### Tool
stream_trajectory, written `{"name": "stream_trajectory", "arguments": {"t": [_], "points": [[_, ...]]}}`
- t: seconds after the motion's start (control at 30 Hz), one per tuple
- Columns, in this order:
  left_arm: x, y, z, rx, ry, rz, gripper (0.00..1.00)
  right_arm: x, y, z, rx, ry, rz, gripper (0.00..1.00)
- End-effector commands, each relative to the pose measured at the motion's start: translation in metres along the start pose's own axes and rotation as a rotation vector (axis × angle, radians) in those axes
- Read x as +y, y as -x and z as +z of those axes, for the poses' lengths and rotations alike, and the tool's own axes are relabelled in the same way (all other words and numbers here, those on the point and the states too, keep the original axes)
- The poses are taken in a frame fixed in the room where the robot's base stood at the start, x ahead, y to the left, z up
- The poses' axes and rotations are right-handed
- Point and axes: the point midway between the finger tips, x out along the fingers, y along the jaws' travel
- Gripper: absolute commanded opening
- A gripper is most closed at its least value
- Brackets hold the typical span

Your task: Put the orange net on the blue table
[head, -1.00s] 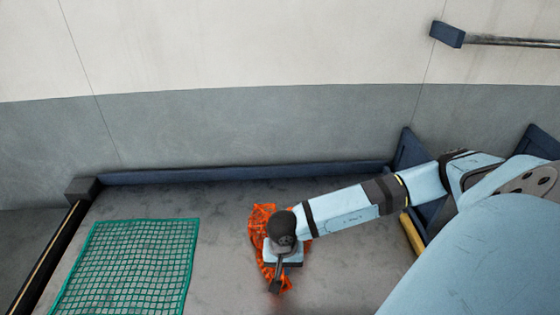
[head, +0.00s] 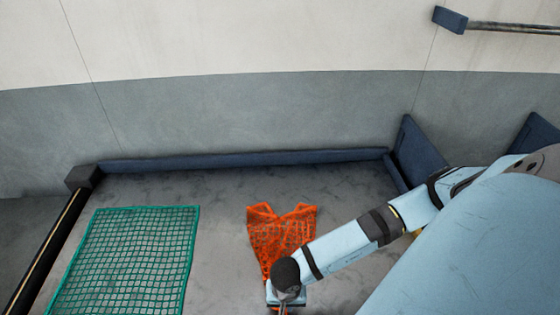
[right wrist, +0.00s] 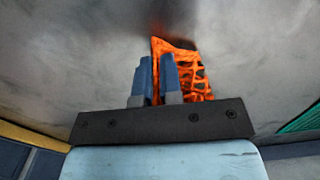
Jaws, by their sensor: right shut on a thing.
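The orange net (head: 279,233) is a bunched, crumpled piece on the grey tabletop in the head view, narrowing toward my right gripper (head: 281,306). In the right wrist view the net (right wrist: 196,78) shows behind and beside the two blue fingers of my right gripper (right wrist: 158,62), which are close together and shut on it. In the head view the fingertips are mostly hidden below the wrist, near the lower picture edge. I cannot tell whether the net is partly lifted. My left gripper is not in view. No blue tabletop shows.
A green net (head: 130,262) lies flat on the left of the grey surface (head: 218,260). A dark blue ledge (head: 245,159) runs along the back by the wall. Dark blue panels (head: 425,155) stand at the right. The grey surface between the nets is bare.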

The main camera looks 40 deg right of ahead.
Motion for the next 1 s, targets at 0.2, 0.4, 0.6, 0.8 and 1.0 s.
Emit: {"name": "stream_trajectory", "arguments": {"t": [0.2,0.4,0.6,0.8,1.0], "points": [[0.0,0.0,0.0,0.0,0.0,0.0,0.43,0.0,0.0,0.0,0.0,0.0,0.0,0.22],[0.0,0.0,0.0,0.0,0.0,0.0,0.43,0.0,0.0,0.0,0.0,0.0,0.0,0.53],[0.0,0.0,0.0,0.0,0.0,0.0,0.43,0.0,0.001,0.0,0.0,0.0,0.0,0.53],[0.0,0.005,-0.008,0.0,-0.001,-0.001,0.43,0.0,0.014,0.004,0.0,0.001,0.0,0.53],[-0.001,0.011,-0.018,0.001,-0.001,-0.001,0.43,0.001,0.031,0.011,0.0,0.001,0.0,0.53]]}}
